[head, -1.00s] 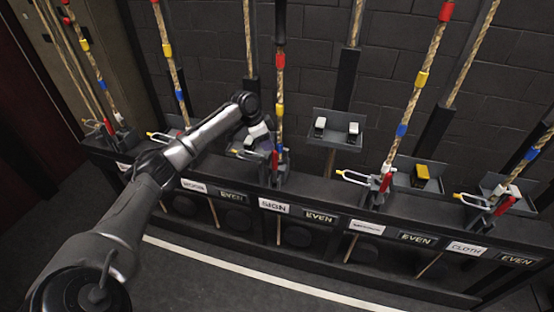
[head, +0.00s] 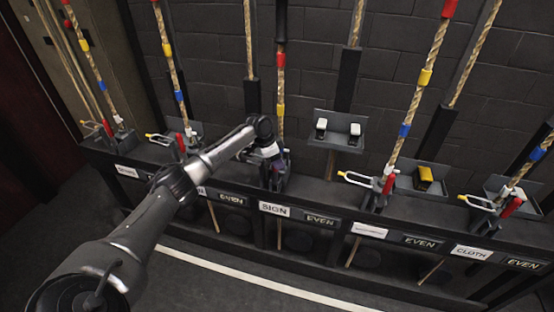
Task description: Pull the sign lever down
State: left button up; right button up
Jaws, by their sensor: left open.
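The SIGN label (head: 275,209) is on the front of the dark rail, left of an EVEN plate (head: 320,220). The sign rope (head: 280,85), with red and yellow bands, rises above it. The sign lever at the foot of this rope is mostly hidden behind my left gripper (head: 274,165). My left gripper is open, pointing down at the lever's spot; whether its fingers are around the lever or touching it cannot be told. My right gripper is out of view.
Other ropes with red-handled levers stand along the rail, one to the left (head: 181,143) and one to the right (head: 388,185). A tray with two white blocks (head: 338,130) hangs behind, right of the sign rope. Open floor lies in front, with a white line (head: 250,279).

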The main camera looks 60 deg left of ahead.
pick_arm(q)
jog(key=shift+c, duration=0.3)
grip_shut()
jog(key=shift+d, duration=0.1)
